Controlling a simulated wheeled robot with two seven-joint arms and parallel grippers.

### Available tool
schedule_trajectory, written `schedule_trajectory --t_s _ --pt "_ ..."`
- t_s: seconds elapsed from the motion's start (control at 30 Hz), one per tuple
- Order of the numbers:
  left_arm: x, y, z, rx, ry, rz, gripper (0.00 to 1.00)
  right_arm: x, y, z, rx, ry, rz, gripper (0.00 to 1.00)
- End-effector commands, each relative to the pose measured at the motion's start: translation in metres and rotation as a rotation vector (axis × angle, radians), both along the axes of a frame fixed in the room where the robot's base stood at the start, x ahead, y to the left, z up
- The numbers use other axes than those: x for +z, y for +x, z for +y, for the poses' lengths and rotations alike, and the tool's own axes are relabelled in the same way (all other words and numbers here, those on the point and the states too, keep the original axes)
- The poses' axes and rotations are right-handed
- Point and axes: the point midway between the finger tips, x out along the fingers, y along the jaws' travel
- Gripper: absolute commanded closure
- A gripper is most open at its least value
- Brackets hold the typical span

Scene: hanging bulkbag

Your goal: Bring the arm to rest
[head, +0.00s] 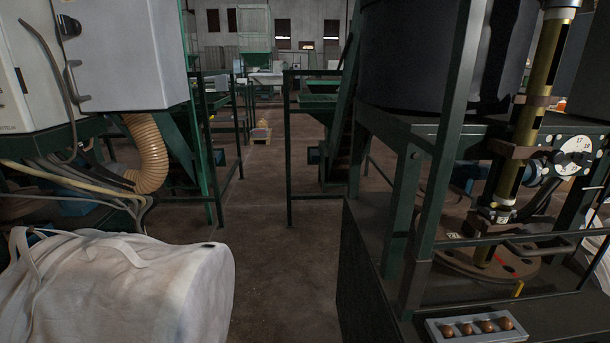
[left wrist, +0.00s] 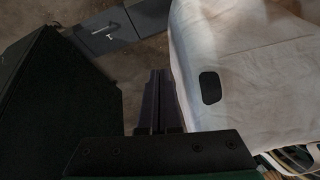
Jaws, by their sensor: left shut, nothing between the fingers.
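My left gripper (left wrist: 160,100) shows in the left wrist view with its two dark fingers together and nothing between them. The white bulk bag (left wrist: 245,60) fills the right of that view, beside the fingers, with a dark oval patch on its cloth. I cannot tell whether the fingers touch the bag. In the head view the white bag (head: 120,290) is at the lower left, with a strap loop on top. Neither of my grippers shows in the head view.
A dark green block (left wrist: 60,95) stands left of the fingers in the left wrist view. In the head view, a machine on a green frame (head: 425,190) stands at the right, and grey cabinets (head: 125,60) with a ribbed hose (head: 148,155) at the left. Bare floor (head: 270,250) runs between.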

Motion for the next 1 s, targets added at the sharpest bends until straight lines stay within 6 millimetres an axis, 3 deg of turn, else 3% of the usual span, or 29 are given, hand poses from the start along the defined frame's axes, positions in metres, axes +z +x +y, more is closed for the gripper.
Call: schedule_trajectory --t_s 0.1,0.37,0.57,0.67,0.8,0.9,1.0 --pt "-0.017 -0.037 -0.029 -0.002 -0.12 0.134 1.0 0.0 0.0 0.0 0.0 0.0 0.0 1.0" --pt "-0.096 -0.028 -0.031 -0.006 -0.113 0.185 1.0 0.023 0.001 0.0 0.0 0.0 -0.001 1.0" --pt "-0.175 -0.047 -0.029 -0.011 -0.107 0.231 1.0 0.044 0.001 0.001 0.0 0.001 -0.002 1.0" --pt "-0.221 -0.078 -0.025 -0.015 -0.102 0.266 1.0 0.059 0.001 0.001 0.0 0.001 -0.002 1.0" --pt "-0.274 -0.147 -0.014 -0.023 -0.095 0.314 1.0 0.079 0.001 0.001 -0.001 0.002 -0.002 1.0" --pt "-0.293 -0.193 -0.005 -0.028 -0.089 0.337 1.0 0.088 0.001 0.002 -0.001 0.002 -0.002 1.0" --pt "-0.3 -0.219 0.001 -0.031 -0.087 0.349 1.0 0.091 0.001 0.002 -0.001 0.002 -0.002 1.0"
